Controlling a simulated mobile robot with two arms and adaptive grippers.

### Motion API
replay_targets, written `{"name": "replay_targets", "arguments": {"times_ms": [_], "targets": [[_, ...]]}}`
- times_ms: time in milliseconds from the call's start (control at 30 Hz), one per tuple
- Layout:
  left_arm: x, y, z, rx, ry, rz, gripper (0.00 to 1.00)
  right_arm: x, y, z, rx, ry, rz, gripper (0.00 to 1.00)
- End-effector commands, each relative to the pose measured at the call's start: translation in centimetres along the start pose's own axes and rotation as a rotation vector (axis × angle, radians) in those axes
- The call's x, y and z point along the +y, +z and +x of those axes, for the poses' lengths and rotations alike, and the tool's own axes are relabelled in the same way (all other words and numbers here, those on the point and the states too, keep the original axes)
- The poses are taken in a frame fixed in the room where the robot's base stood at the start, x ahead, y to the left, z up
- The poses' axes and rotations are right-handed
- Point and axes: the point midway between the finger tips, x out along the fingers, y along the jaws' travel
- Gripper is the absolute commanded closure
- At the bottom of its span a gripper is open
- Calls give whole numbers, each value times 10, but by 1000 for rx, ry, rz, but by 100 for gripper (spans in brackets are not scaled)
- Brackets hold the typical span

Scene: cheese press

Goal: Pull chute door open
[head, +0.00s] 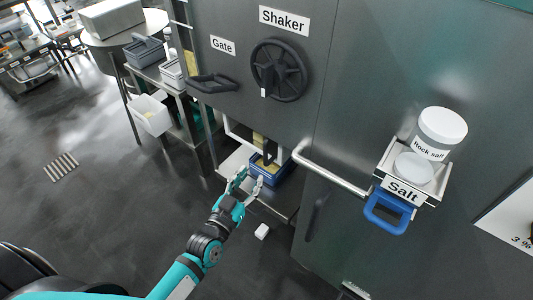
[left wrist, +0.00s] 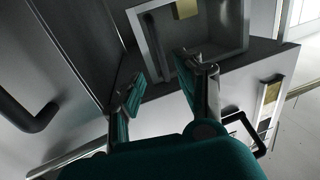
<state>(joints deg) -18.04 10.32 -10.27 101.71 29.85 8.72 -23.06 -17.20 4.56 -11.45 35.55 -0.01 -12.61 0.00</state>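My left gripper (head: 248,181) is open and empty, low in front of the machine, its fingers close to a blue tray (head: 284,178) under the body. A pale metal frame (head: 232,128), perhaps part of the chute, shows just above and behind the fingers, partly hidden by the machine. In the left wrist view the open fingers (left wrist: 158,76) stand apart, with a metal-framed opening (left wrist: 245,42) just beyond them. No finger visibly grips it. I cannot tell for certain which part is the chute door. My right gripper is not in view.
The machine carries a black gate handle (head: 212,84) and a shaker wheel (head: 279,70). A silver bar (head: 330,172) juts out right of my gripper, near the salt holder (head: 428,192). A small white block (head: 262,231) lies on the floor. The floor at left is mostly clear.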

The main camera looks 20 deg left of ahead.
Motion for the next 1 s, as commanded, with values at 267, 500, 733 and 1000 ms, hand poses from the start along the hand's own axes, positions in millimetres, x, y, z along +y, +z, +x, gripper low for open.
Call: {"name": "replay_targets", "arguments": {"times_ms": [267, 500, 733, 1000], "targets": [[0, 0, 62, 2, 0, 0, 64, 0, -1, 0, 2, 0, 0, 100], [0, 1, 94, -1, 1, 0, 64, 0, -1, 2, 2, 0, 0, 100], [0, 1, 102, -2, 1, 0, 64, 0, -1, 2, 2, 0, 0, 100], [0, 1, 101, -1, 1, 1, 76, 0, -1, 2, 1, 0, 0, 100]]}}
